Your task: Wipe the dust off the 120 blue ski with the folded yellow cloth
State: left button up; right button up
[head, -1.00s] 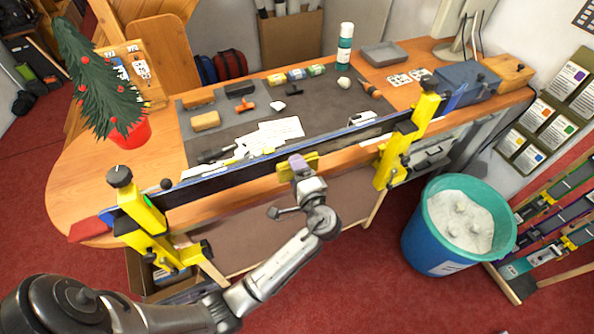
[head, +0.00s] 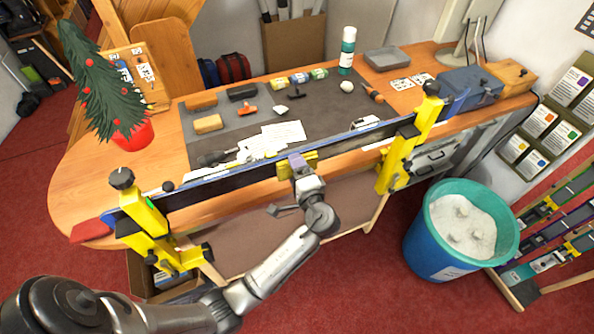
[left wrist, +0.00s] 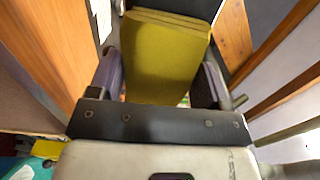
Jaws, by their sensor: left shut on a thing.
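The long blue-edged ski (head: 225,183) lies across the front of the bench, on its side, with its dark face toward me. Two yellow vises, left (head: 146,215) and right (head: 408,140), hold it. My left gripper (head: 298,165) is shut on the folded yellow cloth (head: 283,168), at the ski's face right of its middle. In the left wrist view the cloth (left wrist: 165,55) sits between the fingers and hides most of the ski behind it. I cannot make out dust on the ski. My right gripper is not in view.
A grey mat (head: 345,105) on the bench holds brushes, blocks and papers. A small decorated tree in a red pot (head: 134,134) stands at the left end. A teal bin (head: 430,240) stands on the floor at right, near a rack of skis (head: 550,245).

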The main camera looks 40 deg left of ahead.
aim_at(316, 164)
pick_arm(q)
jog(key=shift+w, duration=0.15)
